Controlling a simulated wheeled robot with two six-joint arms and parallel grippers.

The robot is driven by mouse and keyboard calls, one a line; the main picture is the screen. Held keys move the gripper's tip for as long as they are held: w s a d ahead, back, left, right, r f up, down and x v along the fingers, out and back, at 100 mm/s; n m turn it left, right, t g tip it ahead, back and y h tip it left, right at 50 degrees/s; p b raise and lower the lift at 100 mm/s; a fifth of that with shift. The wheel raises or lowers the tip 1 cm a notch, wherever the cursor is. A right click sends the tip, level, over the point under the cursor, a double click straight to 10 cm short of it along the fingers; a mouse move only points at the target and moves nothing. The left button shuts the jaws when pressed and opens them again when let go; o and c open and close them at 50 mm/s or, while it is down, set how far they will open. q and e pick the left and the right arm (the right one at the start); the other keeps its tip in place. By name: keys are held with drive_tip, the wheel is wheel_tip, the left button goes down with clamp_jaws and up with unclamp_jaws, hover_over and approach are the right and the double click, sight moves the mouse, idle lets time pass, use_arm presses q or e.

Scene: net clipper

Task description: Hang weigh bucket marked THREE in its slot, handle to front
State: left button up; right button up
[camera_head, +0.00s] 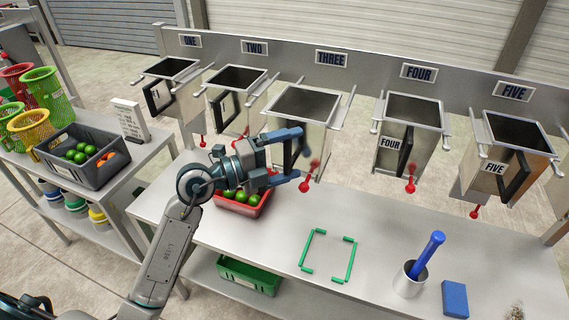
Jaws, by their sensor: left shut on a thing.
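The metal weigh bucket (314,134) below the THREE sign (331,58) is open-topped and upright, between side arms at its slot. Its dark handle (302,146) is on the front face, largely hidden by my gripper. My left gripper (297,158) is at the front of this bucket, its fingers around the handle area and shut on it. A red-tipped lever (314,164) shows beside the fingers. I cannot tell whether the bucket is fully seated on its supports. My right gripper is not in view.
Buckets ONE (172,88), TWO (236,92), FOUR (409,129) and FIVE (513,157) hang alongside. Below are a red tray of green fruit (240,200), a green outlined square (329,254), a metal cup with a blue tool (410,279) and a blue block (455,299).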

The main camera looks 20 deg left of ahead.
sight(298, 142)
use_arm(q)
drive_tip(key=shift+w, duration=0.65)
drive_tip(key=shift+w+b, duration=0.45)
drive_tip(key=shift+w, duration=0.05)
drive_tip(key=shift+w+d+r, duration=0.1)
drive_tip(key=shift+w, duration=1.05)
drive_tip(key=shift+w+d+p, duration=0.1)
drive_tip(key=shift+w+p, duration=0.35)
drive_tip(key=shift+w, duration=2.55)
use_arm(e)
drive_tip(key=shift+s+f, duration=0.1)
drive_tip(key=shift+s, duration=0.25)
use_arm(q)
drive_tip(key=shift+p, duration=0.5)
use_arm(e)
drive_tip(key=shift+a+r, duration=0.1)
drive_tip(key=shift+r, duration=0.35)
use_arm(q)
drive_tip(key=shift+f+b, duration=0.3)
drive_tip(key=shift+f, duration=0.7)
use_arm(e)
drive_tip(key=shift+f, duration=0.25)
